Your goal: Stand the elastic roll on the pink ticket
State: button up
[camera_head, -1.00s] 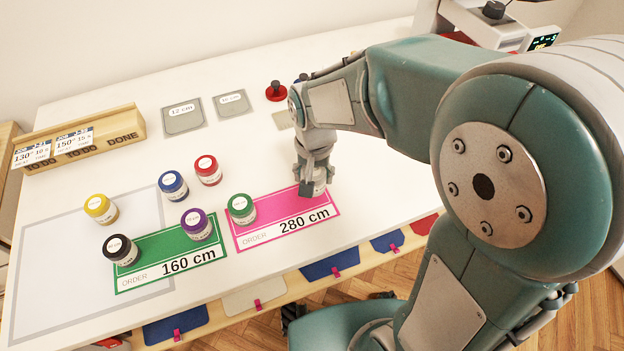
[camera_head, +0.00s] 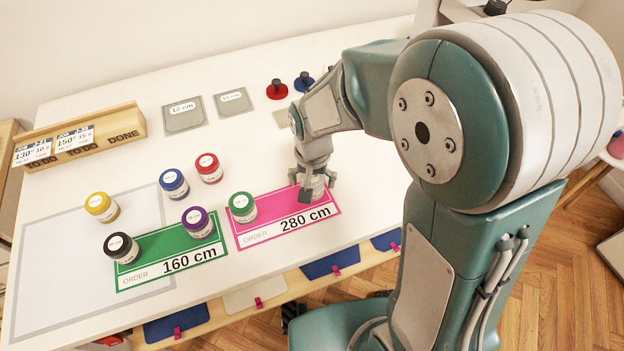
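The pink ticket (camera_head: 255,236), marked 280 cm, lies flat near the front of the white table. A green-topped roll (camera_head: 242,207) stands on its left part. My gripper (camera_head: 317,188) points down over the ticket's right end. A pale roll (camera_head: 317,181) shows between its fingers, low at the ticket; its top and label are hidden by the gripper. I cannot tell whether the fingers press on it or whether its base touches the ticket.
The green 160 cm ticket (camera_head: 140,280) bears a purple-topped roll (camera_head: 197,222) and a black-topped roll (camera_head: 121,248). Blue (camera_head: 173,184), red (camera_head: 208,168) and yellow-topped (camera_head: 101,207) rolls stand behind. A wooden rack (camera_head: 85,150) is at back left. Table right of my gripper is clear.

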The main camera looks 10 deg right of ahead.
notch_tip(320, 180, up, 12)
jog(key=shift+r, duration=0.15)
jog(key=s+d+r+n+t, duration=0.1)
jog(key=s+d+r+t, duration=0.1)
jog(key=s+d, duration=0.3)
jog(key=s+d+r+n+t, duration=0.1)
jog(key=s+d+r+t, duration=0.2)
jog(key=s, duration=0.5)
jog(key=d+r, duration=0.1)
jog(key=d, duration=0.1)
jog(key=shift+d+r+t, duration=0.25)
jog(key=shift+d+t, duration=0.05)
jog(key=shift+d, duration=0.05)
dwell(1.0)
